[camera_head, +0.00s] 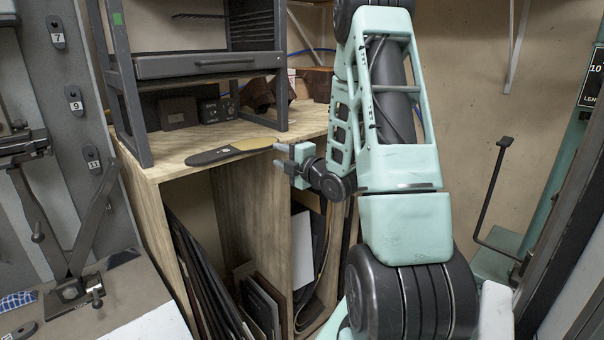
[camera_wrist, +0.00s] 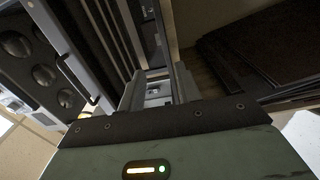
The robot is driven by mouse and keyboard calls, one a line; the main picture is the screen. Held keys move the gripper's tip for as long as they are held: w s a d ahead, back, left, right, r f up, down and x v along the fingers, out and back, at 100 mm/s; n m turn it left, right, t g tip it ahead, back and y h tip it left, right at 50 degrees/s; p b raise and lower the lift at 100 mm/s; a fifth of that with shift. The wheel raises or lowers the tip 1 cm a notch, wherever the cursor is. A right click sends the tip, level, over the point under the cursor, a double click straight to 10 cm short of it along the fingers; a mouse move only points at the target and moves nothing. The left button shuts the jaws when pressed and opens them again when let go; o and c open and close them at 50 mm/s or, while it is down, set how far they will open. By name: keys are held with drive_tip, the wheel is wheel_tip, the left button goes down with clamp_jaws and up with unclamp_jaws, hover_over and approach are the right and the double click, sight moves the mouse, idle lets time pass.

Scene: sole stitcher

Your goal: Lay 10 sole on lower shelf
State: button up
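Whether a finger touches the sole is not clear. In the wrist view my gripper (camera_wrist: 158,92) also shows its fingers apart, and I cannot make out the sole there.
The grey rack (camera_head: 205,64) stands on the wooden top, with dark boxes (camera_head: 179,113) beneath its shelf. Dark sheets (camera_head: 263,305) lean in the compartments below. At left, a grey panel carries tags 7, 9 and 11 (camera_head: 93,160). A lever machine (camera_head: 75,290) stands front left.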

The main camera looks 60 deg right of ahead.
drive_tip(key=p+v, duration=0.3)
drive_tip(key=p, duration=0.1)
drive_tip(key=p+v, duration=0.2)
drive_tip(key=shift+s+r, duration=0.35)
drive_tip(key=shift+s, duration=0.05)
drive_tip(key=shift+s+p, duration=0.1)
drive_tip(key=shift+p, duration=0.45)
drive_tip(key=p, duration=0.2)
drive_tip(key=s+p, duration=0.1)
drive_tip(key=p, duration=0.2)
drive_tip(key=s+p, duration=0.1)
drive_tip(key=p, duration=0.1)
drive_tip(key=shift+s+a+f, duration=0.15)
drive_tip(key=shift+a+f, duration=0.15)
drive_tip(key=shift+a, duration=0.1)
